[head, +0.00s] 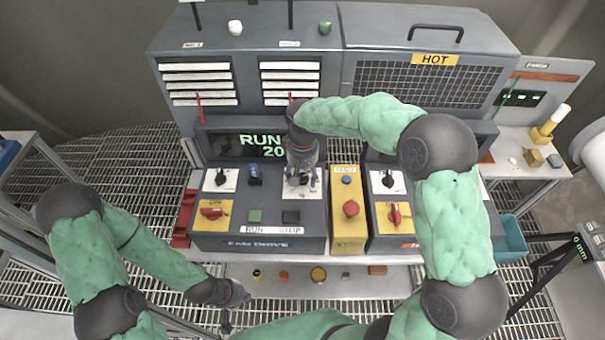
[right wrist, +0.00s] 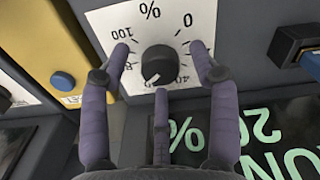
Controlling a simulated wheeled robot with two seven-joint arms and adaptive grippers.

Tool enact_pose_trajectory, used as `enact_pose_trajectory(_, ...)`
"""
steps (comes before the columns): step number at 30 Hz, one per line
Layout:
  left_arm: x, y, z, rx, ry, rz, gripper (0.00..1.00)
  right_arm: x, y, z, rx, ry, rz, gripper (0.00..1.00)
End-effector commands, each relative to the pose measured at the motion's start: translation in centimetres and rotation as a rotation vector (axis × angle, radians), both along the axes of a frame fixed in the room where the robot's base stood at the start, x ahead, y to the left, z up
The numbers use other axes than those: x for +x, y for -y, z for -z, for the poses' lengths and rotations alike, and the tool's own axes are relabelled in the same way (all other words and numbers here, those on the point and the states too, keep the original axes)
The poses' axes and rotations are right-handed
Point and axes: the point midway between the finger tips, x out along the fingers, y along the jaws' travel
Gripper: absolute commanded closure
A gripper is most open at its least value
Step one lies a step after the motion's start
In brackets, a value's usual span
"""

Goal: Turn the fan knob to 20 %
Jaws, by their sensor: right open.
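The fan drive panel (head: 262,226) is a dark box with a lit display (head: 262,146) reading RUN and 20. The fan knob (right wrist: 159,66) is black and round, on a white dial plate (right wrist: 108,22) marked from 0 to 100 with a % sign. A pale mark shows on the knob's lower left in the right wrist view; its exact reading is unclear. My right gripper (right wrist: 160,50) is open, its fingers spread around the knob with gaps visible. In the head view the right gripper (head: 303,178) partly hides the knob. My left gripper (head: 238,294) is low, in front of the panel, its jaws unclear.
Beside the knob are a black selector (head: 221,177) and a blue-topped switch (head: 254,174). Below are a red rotary handle (head: 211,212), a green button (head: 255,216) and a black button (head: 291,217). A yellow box with a red button (head: 351,208) stands close on the right.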

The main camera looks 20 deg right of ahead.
Motion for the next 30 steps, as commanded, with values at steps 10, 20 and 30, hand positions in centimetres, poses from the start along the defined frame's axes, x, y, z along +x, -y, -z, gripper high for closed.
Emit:
enact_pose_trajectory(10, 0.0, 0.0, 0.0, 0.0, 0.0, 0.0, 1.0, 0.1, 0.0, -3.8, 0.0, 0.005, 0.0, 0.39)
enact_pose_trajectory(20, 0.0, 0.0, 0.0, 0.0, 0.0, 0.0, 1.0, 0.1, 0.0, -9.9, 0.0, 0.003, 0.0, 0.39)
enact_pose_trajectory(30, 0.0, 0.0, 0.0, 0.0, 0.0, 0.0, 1.0, 0.0, 0.0, -12.0, 0.0, -0.001, 0.0, 0.39)
